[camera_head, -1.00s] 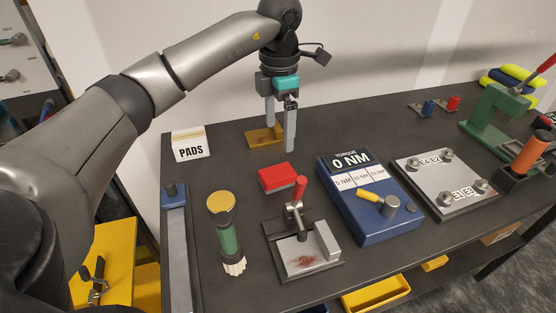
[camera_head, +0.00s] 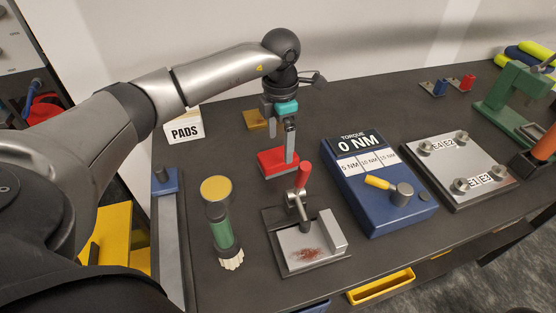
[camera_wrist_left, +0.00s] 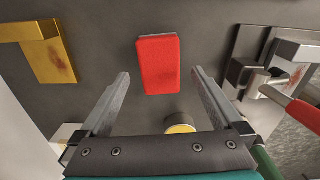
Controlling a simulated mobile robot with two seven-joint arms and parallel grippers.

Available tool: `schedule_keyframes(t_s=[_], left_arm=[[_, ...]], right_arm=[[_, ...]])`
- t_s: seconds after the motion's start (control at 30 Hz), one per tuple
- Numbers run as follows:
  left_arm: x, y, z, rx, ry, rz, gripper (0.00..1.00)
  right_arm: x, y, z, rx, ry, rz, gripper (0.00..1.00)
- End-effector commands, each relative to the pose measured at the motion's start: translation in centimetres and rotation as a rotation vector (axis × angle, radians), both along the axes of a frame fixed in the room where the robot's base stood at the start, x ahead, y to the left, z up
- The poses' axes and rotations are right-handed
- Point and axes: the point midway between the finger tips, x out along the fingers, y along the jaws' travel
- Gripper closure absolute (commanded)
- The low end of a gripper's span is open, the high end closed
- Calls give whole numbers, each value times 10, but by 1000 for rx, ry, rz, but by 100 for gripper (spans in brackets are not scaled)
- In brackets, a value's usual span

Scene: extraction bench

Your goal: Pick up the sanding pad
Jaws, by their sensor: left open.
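The sanding pad (camera_head: 273,168) appears to be the red rectangular block lying flat on the dark bench, behind the red-handled clamp. My left gripper (camera_head: 281,147) is open and empty, pointing down over the pad, and one finger covers part of it in the head view. In the left wrist view the pad (camera_wrist_left: 158,64) lies ahead, centred between the two spread fingers (camera_wrist_left: 161,75), with dark bench visible on both sides. I cannot tell the exact height of the fingertips above it. My right gripper is not in view.
A clamp fixture (camera_head: 299,265) with a rusty plate stands in front of the pad. A blue torque box (camera_head: 372,200) is to the right. A green cylinder (camera_head: 220,232) is at front left, a PADS box (camera_head: 184,131) behind left, a yellow bracket (camera_head: 254,120) behind.

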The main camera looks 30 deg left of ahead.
Motion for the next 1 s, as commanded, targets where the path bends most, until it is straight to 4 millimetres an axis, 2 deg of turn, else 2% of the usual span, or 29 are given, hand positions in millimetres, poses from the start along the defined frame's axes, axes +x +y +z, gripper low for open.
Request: schedule_keyframes(t_s=[0.33,0.63,1.0], left_arm=[[-5,2,-46,-1,2,0,0],[-4,2,-51,-1,0,0,0],[-4,2,-50,-1,0,0,40]], right_arm=[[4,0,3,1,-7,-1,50],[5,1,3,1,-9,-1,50],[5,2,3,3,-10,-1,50]])
